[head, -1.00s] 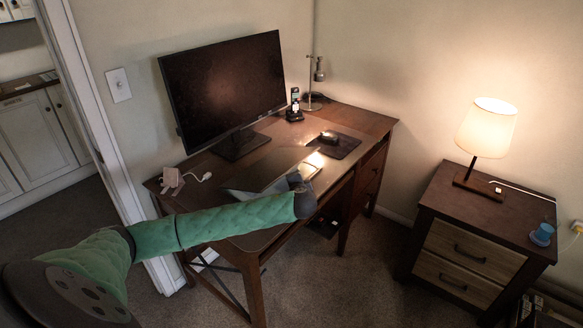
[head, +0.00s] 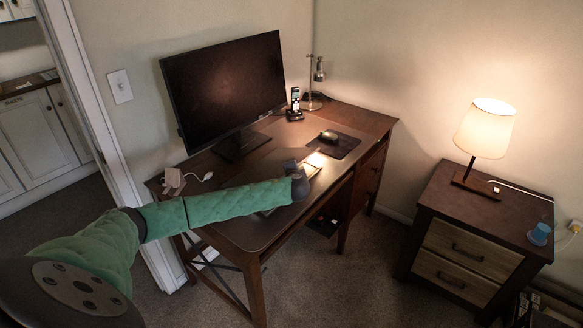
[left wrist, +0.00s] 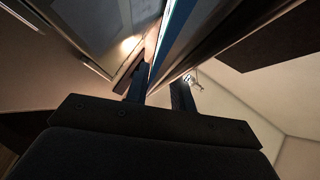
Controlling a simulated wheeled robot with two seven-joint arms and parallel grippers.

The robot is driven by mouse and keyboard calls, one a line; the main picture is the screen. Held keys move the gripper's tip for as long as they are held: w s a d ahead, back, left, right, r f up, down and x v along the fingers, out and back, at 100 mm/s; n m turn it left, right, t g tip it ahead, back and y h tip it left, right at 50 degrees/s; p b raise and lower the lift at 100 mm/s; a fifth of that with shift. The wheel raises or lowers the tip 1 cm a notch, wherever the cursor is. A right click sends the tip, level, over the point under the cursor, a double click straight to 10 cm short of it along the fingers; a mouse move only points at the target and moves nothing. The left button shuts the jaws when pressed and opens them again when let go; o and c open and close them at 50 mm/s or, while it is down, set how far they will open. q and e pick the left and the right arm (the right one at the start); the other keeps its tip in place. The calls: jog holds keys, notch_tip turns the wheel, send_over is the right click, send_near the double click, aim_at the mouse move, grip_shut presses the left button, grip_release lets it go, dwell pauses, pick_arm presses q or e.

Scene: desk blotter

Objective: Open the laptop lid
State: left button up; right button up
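The laptop (head: 312,166) lies on the desk and is largely hidden behind my left arm in the head view. Its grey lid stands partly raised, and a lit strip of the base shows at the right. In the left wrist view the laptop panel (left wrist: 178,40) is seen edge-on, with a bluish strip along it, just beyond the fingers. My left gripper (left wrist: 160,92) has its two dark fingers apart, with a gap between them, around the line of the panel. Whether they touch it I cannot tell. In the head view the gripper (head: 291,167) is at the laptop. My right gripper is out of view.
A large monitor (head: 225,90) stands behind the laptop. A mouse (head: 329,135) on a dark pad, a phone on its stand (head: 295,107) and a desk lamp (head: 317,80) are at the back right. A white charger (head: 173,178) lies at the left. The desk's front strip is clear.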

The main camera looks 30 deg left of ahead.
pick_arm(q)
jog(key=shift+c, duration=0.4)
grip_shut()
jog(key=shift+a+r, duration=0.1)
jog(key=shift+r, duration=0.05)
